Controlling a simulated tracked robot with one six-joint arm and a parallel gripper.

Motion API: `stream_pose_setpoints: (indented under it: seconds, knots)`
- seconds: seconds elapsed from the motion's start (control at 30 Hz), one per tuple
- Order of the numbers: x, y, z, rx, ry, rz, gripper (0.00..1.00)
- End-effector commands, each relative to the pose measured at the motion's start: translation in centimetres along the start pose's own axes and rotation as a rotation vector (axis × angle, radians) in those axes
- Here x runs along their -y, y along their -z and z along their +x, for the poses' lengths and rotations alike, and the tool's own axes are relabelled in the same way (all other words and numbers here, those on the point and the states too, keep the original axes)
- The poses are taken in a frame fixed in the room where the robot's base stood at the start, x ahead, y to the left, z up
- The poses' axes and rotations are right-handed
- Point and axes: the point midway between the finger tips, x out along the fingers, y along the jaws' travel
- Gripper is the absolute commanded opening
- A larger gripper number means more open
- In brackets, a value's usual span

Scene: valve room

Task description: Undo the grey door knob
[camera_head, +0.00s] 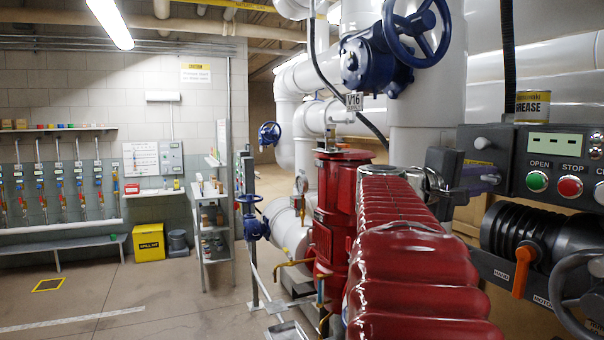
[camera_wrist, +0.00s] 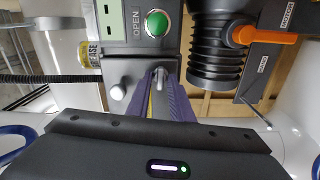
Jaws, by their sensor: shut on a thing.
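The grey door knob (camera_wrist: 160,74) is a small pale grey piece at the left edge of the dark control box (camera_head: 515,165), level with the green OPEN button. My gripper (camera_wrist: 163,86) is shut on it, with purple finger pads on either side. The pads hide most of the knob, so how far it is turned cannot be told. In the head view my gripper (camera_head: 488,180) reaches the box from the left, and the knob is mostly hidden. A second, round pale knob (camera_wrist: 118,92) sits close by on the box's grey face and is untouched.
The green OPEN button (camera_head: 537,181) and red STOP button (camera_head: 570,187) are just right of my gripper. A yellow GREASE can (camera_head: 532,106) stands on top of the box. A black ribbed bellows (camera_head: 520,228) and an orange lever (camera_head: 524,270) are below.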

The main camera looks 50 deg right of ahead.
Motion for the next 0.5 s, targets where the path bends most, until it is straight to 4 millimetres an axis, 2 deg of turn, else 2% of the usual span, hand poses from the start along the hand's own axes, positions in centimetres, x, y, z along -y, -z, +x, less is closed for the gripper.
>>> stream_pose_setpoints:
  seconds: [0.2,0.5]
  knots:
    - [0.38,0.29,0.02,-0.007,0.005,-0.074,0.0]
    - [0.44,0.23,0.05,-0.005,0.006,-0.089,0.0]
